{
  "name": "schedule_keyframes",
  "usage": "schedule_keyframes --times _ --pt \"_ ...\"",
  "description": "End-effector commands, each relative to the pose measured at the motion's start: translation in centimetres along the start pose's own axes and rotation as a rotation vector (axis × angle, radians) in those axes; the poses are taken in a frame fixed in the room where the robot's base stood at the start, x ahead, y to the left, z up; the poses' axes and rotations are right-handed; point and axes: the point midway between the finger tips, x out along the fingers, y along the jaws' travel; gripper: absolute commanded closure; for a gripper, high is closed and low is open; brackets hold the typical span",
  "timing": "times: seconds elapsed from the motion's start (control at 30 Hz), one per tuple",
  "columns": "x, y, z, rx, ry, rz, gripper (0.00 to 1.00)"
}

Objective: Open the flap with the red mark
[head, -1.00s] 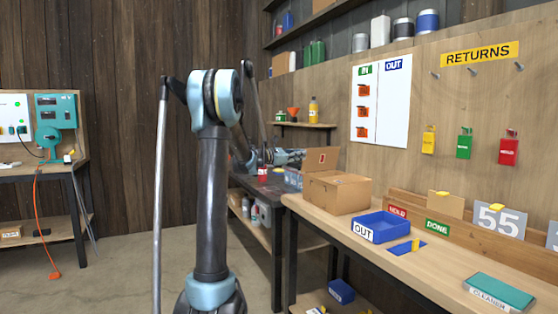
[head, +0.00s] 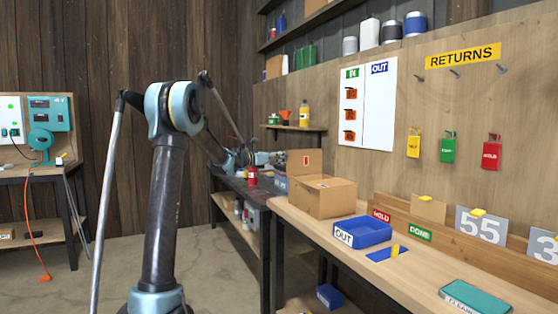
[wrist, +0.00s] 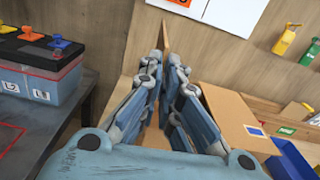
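A brown cardboard box (head: 330,203) stands on the wooden bench. Its flap (head: 293,163) stands upright at the back left and bears a red mark (head: 305,160). In the wrist view the flap shows nearly edge-on as a thin brown panel (wrist: 167,35); its mark cannot be seen there. My gripper (wrist: 163,65) reaches around it, one finger on each side. Whether both fingertips touch it is unclear. The box top (wrist: 238,110) is right of the fingers, with a blue-and-white mark (wrist: 255,131). In the head view my gripper is small and partly hidden beside the flap.
A blue OUT tray (head: 362,231) stands right of the box. A grey case with coloured knobs (wrist: 40,65) sits on the dark bench left of my gripper. A white IN/OUT board (head: 366,105) hangs on the wall behind. Floor is free left of the benches.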

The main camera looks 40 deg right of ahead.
Motion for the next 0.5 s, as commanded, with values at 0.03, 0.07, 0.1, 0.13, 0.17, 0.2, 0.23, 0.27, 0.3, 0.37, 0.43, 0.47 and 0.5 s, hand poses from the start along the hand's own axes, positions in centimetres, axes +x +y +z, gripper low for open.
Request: schedule_keyframes --times 0.03,0.07,0.1,0.13,0.17,0.2,0.23,0.27,0.3,0.37,0.43,0.47,0.5 --pt "-0.11 0.05 0.08 -0.002 -0.002 0.001 1.00" --pt "-0.11 0.04 0.08 -0.002 -0.002 0.001 1.00" --pt "-0.11 0.03 0.08 -0.002 -0.002 0.001 1.00" --pt "-0.12 0.03 0.08 -0.002 -0.002 0.001 1.00" --pt "-0.11 0.02 0.08 -0.002 -0.002 0.001 1.00" --pt "-0.11 0.00 0.08 -0.002 -0.002 0.001 1.00" --pt "-0.10 -0.01 0.08 -0.002 -0.002 0.000 1.00" --pt "-0.09 -0.02 0.08 -0.002 -0.002 0.000 1.00" --pt "-0.08 -0.03 0.08 -0.002 -0.002 0.000 0.89" --pt "-0.05 -0.05 0.07 -0.001 -0.002 0.000 0.76" --pt "0.03 -0.10 0.05 -0.001 -0.001 -0.001 0.76" --pt "0.06 -0.12 0.04 -0.001 -0.001 -0.002 0.76" --pt "0.11 -0.15 0.04 -0.001 -0.001 -0.003 0.76"
